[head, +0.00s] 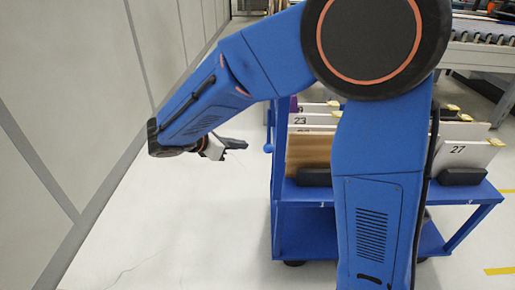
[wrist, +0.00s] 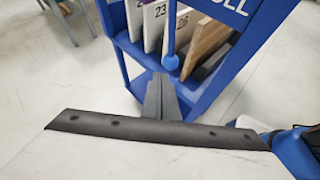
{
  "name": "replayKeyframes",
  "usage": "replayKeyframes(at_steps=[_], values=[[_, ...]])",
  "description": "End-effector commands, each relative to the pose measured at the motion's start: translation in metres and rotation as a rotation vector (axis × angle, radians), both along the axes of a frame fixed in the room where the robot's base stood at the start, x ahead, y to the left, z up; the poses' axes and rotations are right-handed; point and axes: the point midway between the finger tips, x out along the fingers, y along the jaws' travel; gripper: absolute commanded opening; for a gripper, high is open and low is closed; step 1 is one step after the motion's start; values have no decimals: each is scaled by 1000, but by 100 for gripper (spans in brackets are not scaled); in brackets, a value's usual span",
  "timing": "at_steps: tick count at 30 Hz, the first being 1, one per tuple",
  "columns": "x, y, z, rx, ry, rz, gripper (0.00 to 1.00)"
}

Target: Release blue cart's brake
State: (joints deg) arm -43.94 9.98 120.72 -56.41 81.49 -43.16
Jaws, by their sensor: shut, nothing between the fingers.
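The blue cart (head: 305,235) stands behind my arm in the head view, its left side showing. A blue ball knob (head: 268,148) sits on a thin rod at that side; this may be the brake lever. In the wrist view the knob (wrist: 171,62) hangs at the lower end of a blue rod, in front of the cart (wrist: 125,48). My gripper (head: 236,145) is to the left of the knob, with a gap between them. In the wrist view my gripper (wrist: 162,84) is shut and empty, its fingers pointing toward the cart just below the knob in the picture.
The cart carries upright numbered panels (head: 467,152) in black holders. A grey wall (head: 70,90) runs along the left. The floor (head: 190,230) between wall and cart is clear. A roller conveyor (head: 480,52) stands at the back right.

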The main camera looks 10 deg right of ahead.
Motion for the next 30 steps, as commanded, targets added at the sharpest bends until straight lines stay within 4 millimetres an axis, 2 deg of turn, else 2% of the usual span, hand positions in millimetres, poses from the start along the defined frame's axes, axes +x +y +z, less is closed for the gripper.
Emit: replayKeyframes(at_steps=[9, 18, 25, 30], values=[[21, 9, -22, 133, -430, -275, 0], [37, 16, -40, 253, -803, -470, 0], [42, 17, -45, 293, -917, -522, 0], [47, 6, -50, 293, -922, -527, 0]])
